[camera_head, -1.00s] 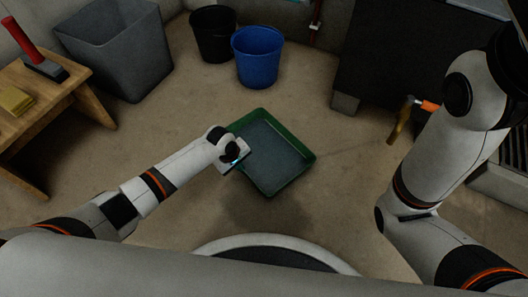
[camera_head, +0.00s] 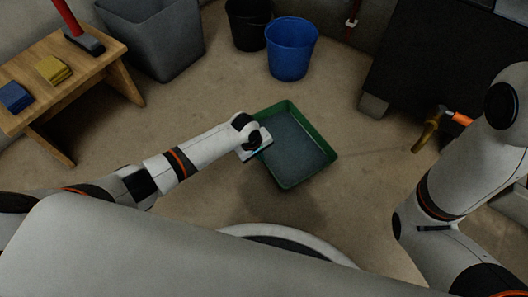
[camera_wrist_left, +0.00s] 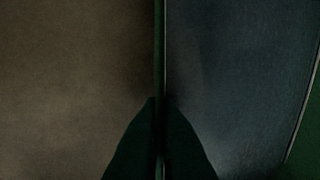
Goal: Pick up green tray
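The green tray (camera_head: 325,163), a shallow rectangle with a dark grey-blue inside, is near the middle of the head view. My left gripper (camera_head: 262,146) is at its left side. In the left wrist view the fingers (camera_wrist_left: 160,105) stand on both sides of the thin tray wall (camera_wrist_left: 160,45), closed on it. The tray's inside fills the right of that view and brown floor the left. I cannot tell whether the tray is clear of the floor. My right arm shows at the right of the head view, but its gripper is out of view.
A blue bucket (camera_head: 292,50), a black bucket (camera_head: 247,24) and a grey bin (camera_head: 160,38) stand behind. A wooden bench (camera_head: 112,72) at left holds a red-handled tool (camera_head: 80,32), a yellow block (camera_head: 53,69) and a blue block (camera_head: 14,97). A dark cabinet (camera_head: 415,65) stands at back right.

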